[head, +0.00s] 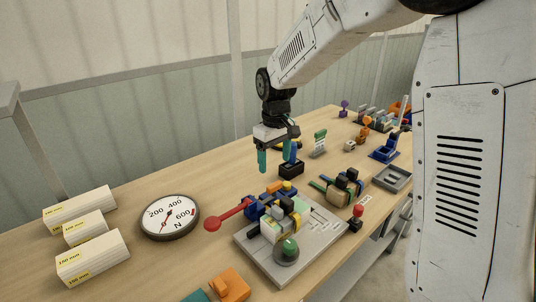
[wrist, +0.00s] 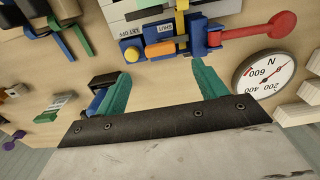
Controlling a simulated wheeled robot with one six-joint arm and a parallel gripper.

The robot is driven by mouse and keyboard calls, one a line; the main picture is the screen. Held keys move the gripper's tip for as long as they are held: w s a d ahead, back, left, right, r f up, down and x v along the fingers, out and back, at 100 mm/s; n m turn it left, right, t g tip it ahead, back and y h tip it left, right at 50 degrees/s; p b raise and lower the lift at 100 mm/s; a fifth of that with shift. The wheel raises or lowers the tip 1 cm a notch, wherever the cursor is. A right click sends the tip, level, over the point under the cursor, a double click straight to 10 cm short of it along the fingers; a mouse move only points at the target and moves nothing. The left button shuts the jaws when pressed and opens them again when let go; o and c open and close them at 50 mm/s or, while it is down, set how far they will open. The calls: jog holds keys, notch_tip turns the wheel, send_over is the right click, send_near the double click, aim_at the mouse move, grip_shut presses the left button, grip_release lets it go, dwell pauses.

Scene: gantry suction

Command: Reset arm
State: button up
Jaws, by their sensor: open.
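My gripper (head: 275,160) hangs from my white arm above the wooden table, its two teal fingers pointing down and spread apart. In the wrist view its fingers (wrist: 160,85) show a clear gap with nothing between them. One finger overlaps a blue and black item (head: 291,167) in the head view; I cannot tell whether they touch. A blue assembly with a red lever (head: 230,214) stands on a grey plate (head: 325,240), nearer the camera than the gripper. The assembly also shows beyond the fingertips in the wrist view (wrist: 165,45).
A round dial gauge (head: 170,217) and several pale blocks (head: 92,257) lie at left. An orange piece (head: 230,285) is at the front. A strapped tan bundle (head: 342,187), a grey tray (head: 392,179) and a blue stand (head: 384,150) are at right. Table between gauge and gripper is mostly clear.

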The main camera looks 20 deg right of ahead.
jog(key=s+d+r+m, duration=0.1)
jog(key=s+r, duration=0.2)
jog(key=s, duration=0.8)
jog(key=s+d+r+m+t, duration=0.1)
jog(key=s+r+m, duration=0.1)
jog(key=s, duration=0.9)
jog(key=s+d+r+m, duration=0.1)
jog(key=s+r, duration=0.3)
jog(key=s, duration=0.6)
jog(key=shift+s+d+m, duration=0.3)
jog(key=shift+s+d, duration=0.1)
